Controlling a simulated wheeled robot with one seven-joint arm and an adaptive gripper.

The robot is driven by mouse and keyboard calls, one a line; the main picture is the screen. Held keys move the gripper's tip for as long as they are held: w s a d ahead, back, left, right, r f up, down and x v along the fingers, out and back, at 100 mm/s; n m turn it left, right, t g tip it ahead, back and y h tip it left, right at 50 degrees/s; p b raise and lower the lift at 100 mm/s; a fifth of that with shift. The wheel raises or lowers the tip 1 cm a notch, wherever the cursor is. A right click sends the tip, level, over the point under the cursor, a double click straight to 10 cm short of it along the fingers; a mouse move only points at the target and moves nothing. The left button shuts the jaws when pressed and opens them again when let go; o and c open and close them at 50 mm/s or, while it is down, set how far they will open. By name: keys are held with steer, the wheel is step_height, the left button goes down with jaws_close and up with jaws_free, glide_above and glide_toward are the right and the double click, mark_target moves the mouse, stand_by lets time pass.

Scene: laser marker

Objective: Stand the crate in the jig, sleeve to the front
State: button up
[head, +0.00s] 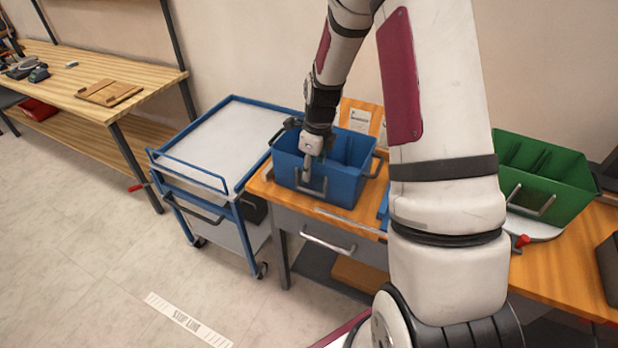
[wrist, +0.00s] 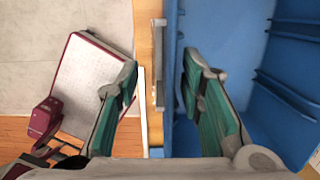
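The blue crate (head: 343,187) stands upright on the wooden bench, a grey bar handle on its front face. In the wrist view its blue wall (wrist: 174,70) and inner ribs fill the right side. My gripper (head: 308,172) points down at the front wall. In the wrist view my gripper (wrist: 160,66) is open, its green-padded fingers apart on either side of the wall and grey handle (wrist: 158,60). I see no clear contact. I cannot make out a sleeve. A green crate (head: 555,196) sits on a pale rounded plate (head: 540,231) with a red-tipped part; I cannot tell whether this is the jig.
A blue-framed trolley (head: 225,140) stands left of the bench (head: 560,268). A wooden workbench (head: 90,75) is along the far left wall. A blue piece (head: 383,212) shows beside my arm, which hides the bench between the crates. The floor at front left is clear.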

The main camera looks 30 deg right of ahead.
steer(key=s+a+r+n+t, duration=0.1)
steer(key=s+a+r+n, duration=0.25)
steer(key=r, duration=0.35)
steer(key=s+a+r+n, duration=0.2)
steer(key=r+n, duration=0.3)
steer(key=r, duration=0.3)
steer(key=s+a+r+n+t, duration=0.1)
steer(key=s+a+r+n, duration=0.2)
steer(key=r+n, duration=0.3)
steer(key=s+a+r+n+t, duration=0.1)
steer(key=s+a+r+n, duration=0.1)
steer(key=s+r+n, duration=0.2)
steer(key=s+a+r+n+t, duration=0.1)
steer(key=s+a+r+n, duration=0.2)
steer(key=s+n, duration=0.7)
steer(key=shift+s+a+r+n+h+b, duration=0.15)
steer(key=shift+s+r+n+h+b, duration=0.2)
steer(key=shift+s+r, duration=0.4)
